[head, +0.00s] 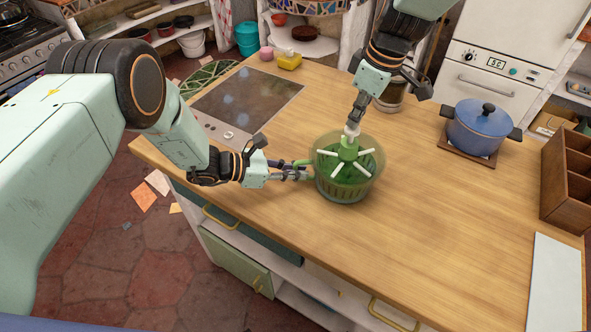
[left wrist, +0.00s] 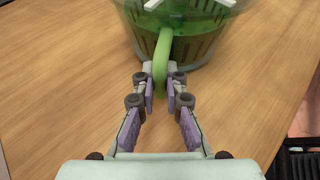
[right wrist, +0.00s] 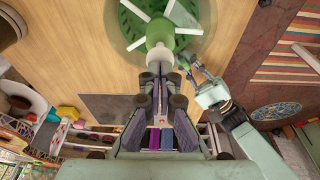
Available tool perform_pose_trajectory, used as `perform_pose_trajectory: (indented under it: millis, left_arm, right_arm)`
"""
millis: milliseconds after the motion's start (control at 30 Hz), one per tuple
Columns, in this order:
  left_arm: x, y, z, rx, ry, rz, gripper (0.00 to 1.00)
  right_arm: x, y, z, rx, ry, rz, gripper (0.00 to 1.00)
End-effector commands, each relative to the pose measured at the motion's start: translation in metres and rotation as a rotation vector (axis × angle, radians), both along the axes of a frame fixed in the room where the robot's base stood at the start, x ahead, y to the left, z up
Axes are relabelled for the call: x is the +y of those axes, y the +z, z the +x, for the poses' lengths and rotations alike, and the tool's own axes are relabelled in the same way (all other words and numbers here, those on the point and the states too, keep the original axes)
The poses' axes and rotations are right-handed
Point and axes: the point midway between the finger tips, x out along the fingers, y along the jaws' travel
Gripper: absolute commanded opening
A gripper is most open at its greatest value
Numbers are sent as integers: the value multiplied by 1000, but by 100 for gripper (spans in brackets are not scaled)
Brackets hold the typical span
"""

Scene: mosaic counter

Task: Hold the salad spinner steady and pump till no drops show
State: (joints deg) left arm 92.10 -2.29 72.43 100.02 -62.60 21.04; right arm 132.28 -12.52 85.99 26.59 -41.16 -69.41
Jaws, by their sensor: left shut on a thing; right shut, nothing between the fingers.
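The salad spinner (head: 345,180) stands upright on the wooden counter, a clear bowl with a green basket inside. A green hub with white spokes and a white pump knob (head: 352,131) is on top. My left gripper (head: 308,172) is shut on the green handle (left wrist: 164,60) at the spinner's side. My right gripper (head: 355,116) is above the spinner, shut and empty, with its fingertips at the knob. In the right wrist view the fingertips (right wrist: 163,74) point at the knob (right wrist: 159,52). I cannot make out drops in the bowl.
A dark cooktop (head: 248,101) lies to the left. A blue pot (head: 480,127) on a board, a wooden divided box (head: 567,185) and a white slab (head: 556,285) are on the right. A yellow sponge (head: 289,61) is at the back.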

Motion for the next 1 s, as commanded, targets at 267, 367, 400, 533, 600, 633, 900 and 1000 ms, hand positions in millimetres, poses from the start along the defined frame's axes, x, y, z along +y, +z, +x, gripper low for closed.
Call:
perform_pose_trajectory:
  millis: [267, 367, 400, 533, 600, 633, 900, 1000]
  left_arm:
    - [0, -1, 0, 1, 0, 1, 0]
    - [0, -1, 0, 1, 0, 1, 0]
    - [0, -1, 0, 1, 0, 1, 0]
    - [0, -1, 0, 1, 0, 1, 0]
    - [0, -1, 0, 1, 0, 1, 0]
    - [0, -1, 0, 1, 0, 1, 0]
    - [0, -1, 0, 1, 0, 1, 0]
    - [0, -1, 0, 1, 0, 1, 0]
  right_arm:
    - [0, 0, 0, 0, 0, 0, 0]
    - [0, -1, 0, 0, 0, 0, 0]
    - [0, -2, 0, 0, 0, 0, 0]
    - [0, -9, 0, 1, 0, 0, 0]
    - [0, -14, 0, 2, -1, 0, 0]
    - [0, -15, 0, 2, 0, 0, 0]
    - [0, -27, 0, 1, 0, 0, 0]
    - [0, -25, 0, 0, 0, 0, 0]
